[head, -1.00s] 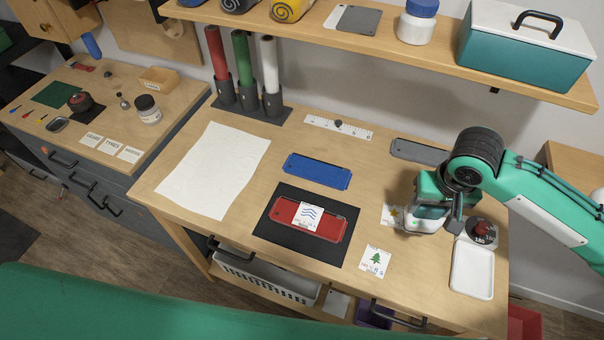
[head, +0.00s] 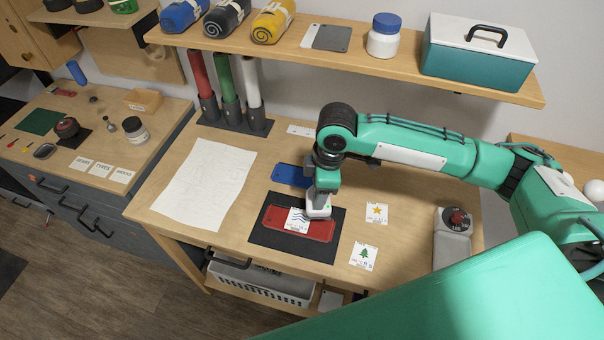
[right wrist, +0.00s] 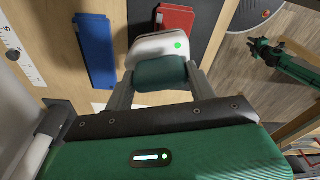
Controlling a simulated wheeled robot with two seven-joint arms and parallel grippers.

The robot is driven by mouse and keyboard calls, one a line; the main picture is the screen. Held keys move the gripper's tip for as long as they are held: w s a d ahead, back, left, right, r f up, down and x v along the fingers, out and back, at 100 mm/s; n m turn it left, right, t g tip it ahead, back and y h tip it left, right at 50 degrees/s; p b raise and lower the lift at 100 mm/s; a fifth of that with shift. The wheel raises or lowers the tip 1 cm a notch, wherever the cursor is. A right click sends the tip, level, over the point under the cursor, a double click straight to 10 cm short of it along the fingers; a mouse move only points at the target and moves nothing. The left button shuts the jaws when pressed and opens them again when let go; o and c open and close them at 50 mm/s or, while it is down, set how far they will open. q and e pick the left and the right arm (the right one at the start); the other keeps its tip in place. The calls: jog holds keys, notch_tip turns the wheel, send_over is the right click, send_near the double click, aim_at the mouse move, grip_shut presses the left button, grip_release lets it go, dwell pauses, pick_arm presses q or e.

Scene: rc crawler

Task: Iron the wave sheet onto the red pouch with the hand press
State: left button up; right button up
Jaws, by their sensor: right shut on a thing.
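The red pouch (head: 322,230) lies on a black mat (head: 270,245) near the table's front. The wave sheet (head: 297,217), white with blue waves, lies on the pouch's middle. My right gripper (right wrist: 160,83) is shut on the green handle of the hand press (head: 318,207). The press's white base (right wrist: 160,47) shows beyond the fingers, with a green light. In the head view it is over the right part of the pouch, beside the wave sheet; contact is unclear. A green arm end, likely my left gripper (right wrist: 262,48), shows small over the floor; its jaws are unclear.
A blue pouch (head: 292,176) lies behind the mat. A star sheet (head: 376,212) and a tree sheet (head: 363,255) lie to the right. A dial unit (head: 455,220) stands at the right edge. A large white sheet (head: 205,185) covers the left. A shelf (head: 340,55) overhangs the back.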

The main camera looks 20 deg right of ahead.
jog(key=n, duration=0.2)
jog(key=a+n+p, duration=0.1)
jog(key=shift+w+r+n, duration=0.35)
jog(key=shift+n, duration=0.05)
jog(key=n, duration=0.1)
jog(key=n+p, duration=0.1)
jog(key=n, duration=0.1)
jog(key=a+n+g, duration=0.1)
jog(key=n, duration=0.1)
jog(key=shift+w+r+p, duration=0.25)
jog(key=shift+w+p, duration=0.1)
jog(key=shift+p, duration=0.05)
jog(key=n, duration=0.2)
jog(key=n+p, duration=0.1)
jog(key=shift+w+a+r+n, duration=0.1)
jog(key=shift+w+a+n, duration=0.2)
jog(key=shift+n, duration=0.1)
jog(key=f+n+b, duration=0.1)
jog(key=f, duration=0.1)
jog(key=f+n+b, duration=0.1)
jog(key=f+b, duration=0.1)
jog(key=f+n+b, duration=0.1)
jog(key=f+n, duration=0.1)
jog(key=shift+w+a+g+h+b, duration=0.15)
jog(key=shift+a+g+h+b, duration=0.15)
jog(key=shift+h+b, duration=0.1)
jog(key=shift+f, duration=0.75)
dwell(3.9)
